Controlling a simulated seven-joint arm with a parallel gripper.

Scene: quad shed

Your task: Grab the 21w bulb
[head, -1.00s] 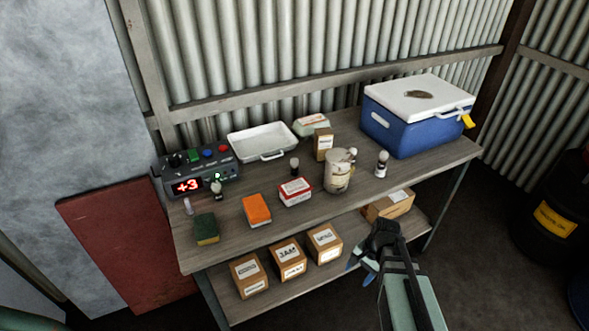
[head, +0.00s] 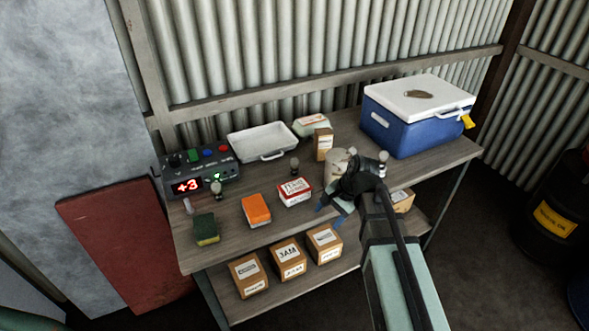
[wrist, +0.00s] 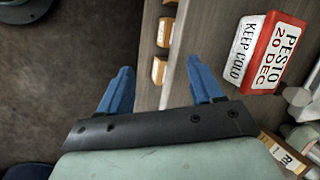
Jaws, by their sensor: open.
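Several small bulbs with dark bases stand on the bench. One bulb (head: 217,189) is in front of the control box, one (head: 294,165) is behind the pesto tub, and one (head: 383,158) is right of the mug, partly hidden by my arm. Their wattage markings are too small to read, so I cannot tell which is the 21w bulb. My gripper (head: 329,214) is open and empty near the bench's front edge, in front of the mug. In the wrist view its blue fingers (wrist: 160,75) are spread apart, with the bench edge between them.
The mug (head: 336,162) is close behind my gripper. A pesto tub (head: 295,192), orange block (head: 256,210) and green sponge (head: 206,229) line the front. The control box (head: 200,172), white tray (head: 262,142) and blue cooler (head: 410,125) stand farther back. Boxes (head: 288,259) sit on the lower shelf.

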